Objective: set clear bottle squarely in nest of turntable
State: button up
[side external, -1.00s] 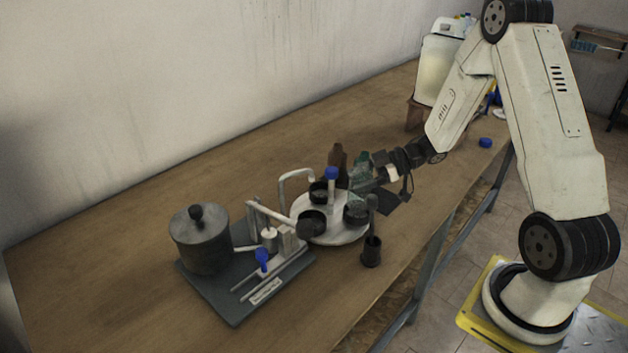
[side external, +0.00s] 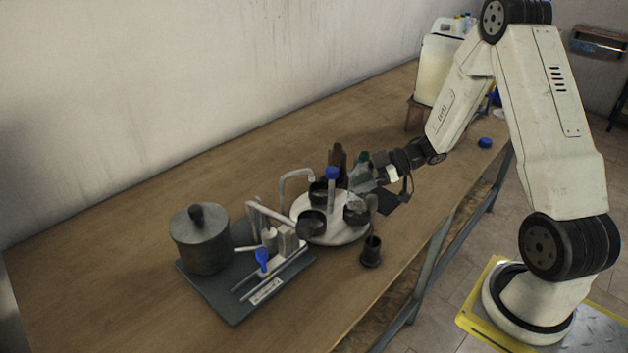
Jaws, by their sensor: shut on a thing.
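The turntable (side external: 335,237) is a pale round disc with several dark cup-shaped nests and a blue-topped post (side external: 331,174). My gripper (side external: 372,178) reaches in from the right at the disc's right edge. It is shut on the clear bottle (side external: 357,199), a pale see-through shape that looks roughly upright. The bottle is over or in the right-hand nest (side external: 356,216); I cannot tell whether its base is seated or square. A green bottle (side external: 364,158) and a brown bottle (side external: 338,165) show behind, partly hidden.
A small black cup (side external: 371,252) stands in front of the turntable. A dark base plate (side external: 225,303) with a grey lidded pot (side external: 200,240) and a blue-handled fixture (side external: 262,258) is at left. A curved pale pipe (side external: 292,178) rises behind the disc. A blue cap (side external: 485,143) lies at right.

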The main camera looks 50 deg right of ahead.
jog(key=shift+f, duration=1.7)
dwell(0.8)
jog(key=o, duration=1.2)
jog(key=shift+c, duration=0.2)
jog(key=shift+d, duration=0.1)
jog(key=v, duration=0.7)
jog(key=shift+s+d, duration=0.2)
jog(key=shift+s, duration=0.05)
jog(key=shift+w+r, duration=0.1)
